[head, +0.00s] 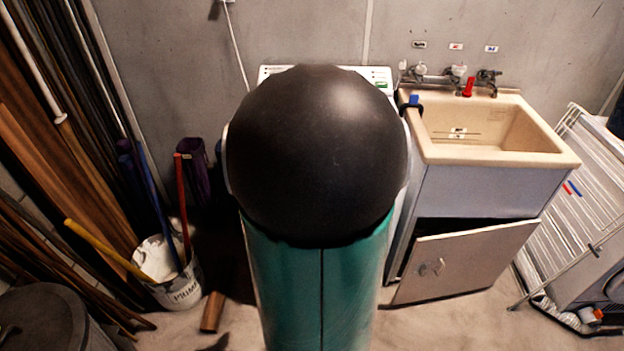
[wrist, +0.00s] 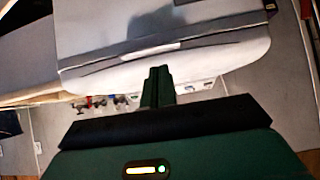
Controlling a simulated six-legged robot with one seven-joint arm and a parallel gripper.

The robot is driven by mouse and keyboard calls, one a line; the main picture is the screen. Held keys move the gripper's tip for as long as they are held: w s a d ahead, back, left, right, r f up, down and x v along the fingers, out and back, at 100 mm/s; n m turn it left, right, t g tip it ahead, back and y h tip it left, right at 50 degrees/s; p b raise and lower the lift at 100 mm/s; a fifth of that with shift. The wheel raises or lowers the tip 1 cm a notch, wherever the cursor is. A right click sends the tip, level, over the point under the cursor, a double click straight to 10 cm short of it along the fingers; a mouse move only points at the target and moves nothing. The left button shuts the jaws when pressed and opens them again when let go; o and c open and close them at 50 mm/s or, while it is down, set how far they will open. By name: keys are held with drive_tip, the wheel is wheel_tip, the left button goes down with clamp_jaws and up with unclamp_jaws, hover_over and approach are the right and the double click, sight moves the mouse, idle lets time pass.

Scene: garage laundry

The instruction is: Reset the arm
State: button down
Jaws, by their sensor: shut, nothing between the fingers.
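My arm, with its large black rounded joint and green link, fills the middle of the head view, and my gripper is hidden there. In the wrist view my gripper (wrist: 158,72) shows as two dark green fingers held together, with nothing between them. The fingertips appear in front of a white and grey machine (wrist: 215,50), which looks upside down there. I cannot tell how far apart they are. In the head view only the machine's control panel (head: 377,76) shows clearly behind my arm.
A beige sink (head: 470,153) with taps stands right of the machine; its cabinet door (head: 462,262) hangs open and tilted. A white drying rack (head: 580,205) is at the far right. A white bucket (head: 172,275) with poles and leaning planks (head: 75,165) crowd the left. A brown block (head: 212,312) lies on the floor.

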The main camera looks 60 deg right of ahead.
drive_tip(key=shift+s+a, duration=0.1)
drive_tip(key=w+a+r+n+t+y, duration=0.25)
drive_tip(key=w+a+r, duration=0.2)
drive_tip(key=a, duration=0.55)
drive_tip(key=w+a+r+n+t+y, duration=0.1)
drive_tip(key=w+a+r+n+y, duration=0.2)
drive_tip(key=w+a, duration=0.5)
drive_tip(key=s+a+r+n+y, duration=0.1)
drive_tip(key=s+a+r+n, duration=0.1)
drive_tip(key=a, duration=0.5)
drive_tip(key=s+a+r+n+g+y, duration=0.1)
drive_tip(key=s+a, duration=0.3)
drive_tip(key=a, duration=0.4)
drive_tip(key=s+a+r+n+g+y, duration=0.1)
drive_tip(key=s+a+r+n, duration=0.2)
drive_tip(key=a, duration=0.4)
drive_tip(key=shift+s+a+r+n, duration=0.35)
drive_tip(key=shift+a+n, duration=0.05)
drive_tip(key=shift+n, duration=0.15)
drive_tip(key=shift+d+g+y, duration=0.15)
drive_tip(key=shift+g+y, duration=0.1)
